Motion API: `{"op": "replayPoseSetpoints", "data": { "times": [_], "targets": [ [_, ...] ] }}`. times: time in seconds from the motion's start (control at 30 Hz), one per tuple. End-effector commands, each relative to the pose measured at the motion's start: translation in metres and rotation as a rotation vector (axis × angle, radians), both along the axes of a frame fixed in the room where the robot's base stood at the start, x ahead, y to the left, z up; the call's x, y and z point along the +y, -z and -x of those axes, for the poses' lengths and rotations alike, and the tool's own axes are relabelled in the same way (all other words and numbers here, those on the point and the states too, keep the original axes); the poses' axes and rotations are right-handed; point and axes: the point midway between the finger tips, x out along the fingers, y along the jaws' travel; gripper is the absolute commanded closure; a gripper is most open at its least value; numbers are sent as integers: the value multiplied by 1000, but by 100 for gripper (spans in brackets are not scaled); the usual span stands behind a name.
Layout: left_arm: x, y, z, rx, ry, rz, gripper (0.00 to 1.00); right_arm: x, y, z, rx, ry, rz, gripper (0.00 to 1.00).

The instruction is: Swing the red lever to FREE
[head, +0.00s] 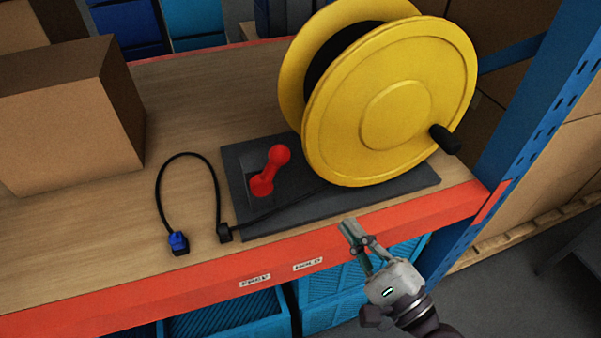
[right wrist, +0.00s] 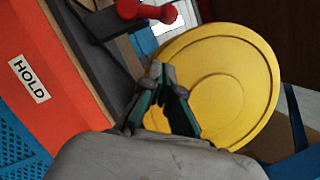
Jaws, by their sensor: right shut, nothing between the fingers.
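The red lever (head: 269,171) stands on a dark base plate (head: 400,187) on the shelf, left of a large yellow cable reel (head: 390,105). Its knob leans up and to the right in the head view. The red lever also shows at the top of the right wrist view (right wrist: 148,11). My right gripper (head: 350,228) is shut and empty in front of the shelf edge, apart from the lever and to its lower right. In the right wrist view its fingertips (right wrist: 162,70) meet before the yellow reel. My left gripper is not in view.
A black cable with a blue plug (head: 178,242) lies left of the base plate. A cardboard box (head: 65,120) stands at the left. The orange shelf beam (head: 200,280) bears small labels; one reads HOLD (right wrist: 29,79). A blue upright (head: 530,110) stands at the right.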

Motion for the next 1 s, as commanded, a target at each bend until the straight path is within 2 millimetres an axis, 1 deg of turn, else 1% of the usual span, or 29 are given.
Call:
{"op": "replayPoseSetpoints", "data": {
  "times": [0.33, 0.47, 0.57, 0.7, 0.9, 0.93, 1.0],
  "targets": [
    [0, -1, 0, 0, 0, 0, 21, 0, -1, -1, 1, 2, -6, 100],
    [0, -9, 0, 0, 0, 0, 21, 4, -6, -10, -1, 5, -8, 100],
    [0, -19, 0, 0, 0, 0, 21, 13, -11, -23, -1, 6, -9, 100],
    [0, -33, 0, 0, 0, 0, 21, 29, -18, -48, -2, 4, -9, 100],
    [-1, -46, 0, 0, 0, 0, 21, 51, -23, -83, -1, 2, -8, 100],
    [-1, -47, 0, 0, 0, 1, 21, 54, -24, -88, -2, 2, -7, 100],
    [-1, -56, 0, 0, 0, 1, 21, 64, -32, -88, 2, 2, -9, 100]
  ]
}}
